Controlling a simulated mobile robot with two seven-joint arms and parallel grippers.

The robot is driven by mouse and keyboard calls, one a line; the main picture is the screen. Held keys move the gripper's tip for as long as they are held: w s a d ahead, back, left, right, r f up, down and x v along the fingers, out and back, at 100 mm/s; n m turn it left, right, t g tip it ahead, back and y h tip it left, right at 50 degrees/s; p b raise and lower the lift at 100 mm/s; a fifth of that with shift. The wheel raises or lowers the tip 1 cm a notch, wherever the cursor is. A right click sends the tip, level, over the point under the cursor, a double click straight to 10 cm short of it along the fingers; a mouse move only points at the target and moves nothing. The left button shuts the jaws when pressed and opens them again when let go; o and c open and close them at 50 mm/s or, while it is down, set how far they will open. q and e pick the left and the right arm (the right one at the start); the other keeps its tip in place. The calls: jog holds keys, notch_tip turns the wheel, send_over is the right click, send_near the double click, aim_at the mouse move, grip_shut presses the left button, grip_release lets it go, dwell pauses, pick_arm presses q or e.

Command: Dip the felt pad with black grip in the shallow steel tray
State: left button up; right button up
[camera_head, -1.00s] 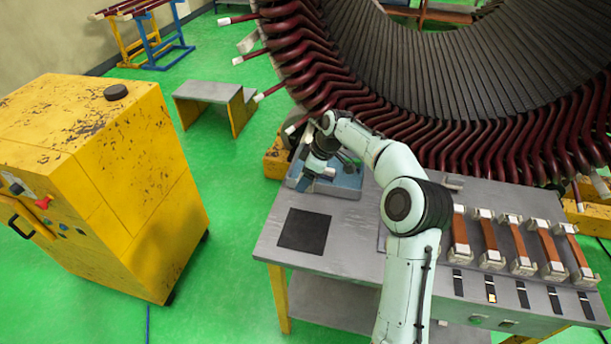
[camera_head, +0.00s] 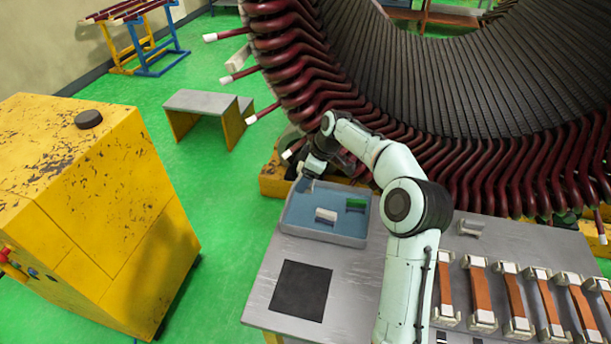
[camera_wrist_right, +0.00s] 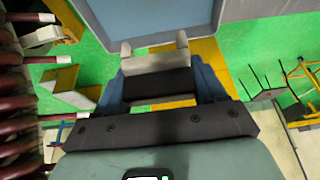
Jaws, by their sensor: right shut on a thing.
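My right gripper (camera_head: 312,172) is at the back left corner of a shallow tray (camera_head: 352,239) with a grey rim and blue inside. In the right wrist view its blue fingers (camera_wrist_right: 160,84) are shut on the black grip (camera_wrist_right: 160,83) of the felt pad, whose pale pad (camera_wrist_right: 155,61) points towards the tray (camera_wrist_right: 145,38). The pad looks close to the tray's edge; whether it touches cannot be told. In the head view the pad is mostly hidden by the gripper. My left gripper is not in view.
A black mat (camera_head: 301,290) lies on the table. Brown bars in pale holders (camera_head: 479,295) stand to the right. The large stator (camera_head: 290,60) rises behind the table.

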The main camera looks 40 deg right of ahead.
jog(key=shift+s+f, duration=0.1)
jog(key=shift+f, duration=0.75)
notch_tip(320, 180, down, 7)
jog(key=shift+f+b, duration=0.15)
jog(key=shift+b, duration=0.55)
jog(key=shift+f, duration=0.7)
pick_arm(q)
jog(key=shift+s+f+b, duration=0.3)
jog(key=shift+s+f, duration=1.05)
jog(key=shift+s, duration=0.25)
pick_arm(e)
jog(key=shift+f, duration=0.4)
